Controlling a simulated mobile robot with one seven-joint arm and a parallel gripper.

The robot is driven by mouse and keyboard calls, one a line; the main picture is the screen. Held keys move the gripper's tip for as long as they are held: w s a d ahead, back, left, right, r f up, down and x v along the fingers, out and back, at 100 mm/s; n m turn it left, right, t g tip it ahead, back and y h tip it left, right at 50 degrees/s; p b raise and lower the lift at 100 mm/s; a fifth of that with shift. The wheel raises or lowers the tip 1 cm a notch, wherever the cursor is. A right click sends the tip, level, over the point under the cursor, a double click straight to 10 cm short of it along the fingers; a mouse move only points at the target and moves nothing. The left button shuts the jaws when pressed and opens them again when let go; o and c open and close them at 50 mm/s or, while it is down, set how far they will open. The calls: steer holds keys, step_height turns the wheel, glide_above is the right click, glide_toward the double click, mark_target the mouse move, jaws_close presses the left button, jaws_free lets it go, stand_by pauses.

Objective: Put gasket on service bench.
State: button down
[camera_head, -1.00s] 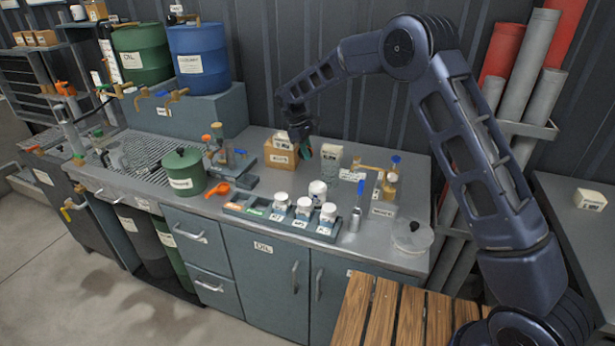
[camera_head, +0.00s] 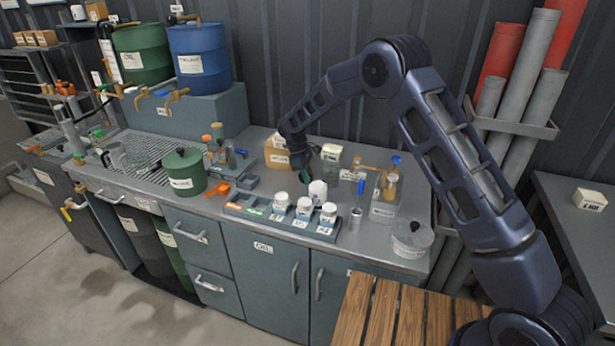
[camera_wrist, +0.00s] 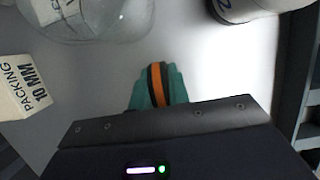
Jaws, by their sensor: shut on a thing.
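My gripper (camera_head: 307,177) is low over the back middle of the grey bench (camera_head: 260,210), between the cardboard box and a glass jar. In the wrist view its teal finger pads (camera_wrist: 158,88) are shut on a thin orange and black piece, the gasket (camera_wrist: 157,84), seen edge-on. In the head view the gasket is too small to make out. A pale bench surface lies below it in the wrist view; I cannot tell whether the gasket touches it.
A white packing box (camera_wrist: 24,86) and a clear glass jar (camera_wrist: 95,15) are near my gripper. A white container (camera_wrist: 245,8) is at upper right. A bottle rack (camera_head: 283,216) stands in front. A grey side table (camera_head: 570,235) is at right, mostly clear.

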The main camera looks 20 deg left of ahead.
steer(key=shift+f, duration=0.15)
steer(key=c, duration=1.3)
jaws_free()
steer(key=shift+c, duration=0.2)
steer(key=v, duration=1.2)
steer(key=shift+r, duration=0.2)
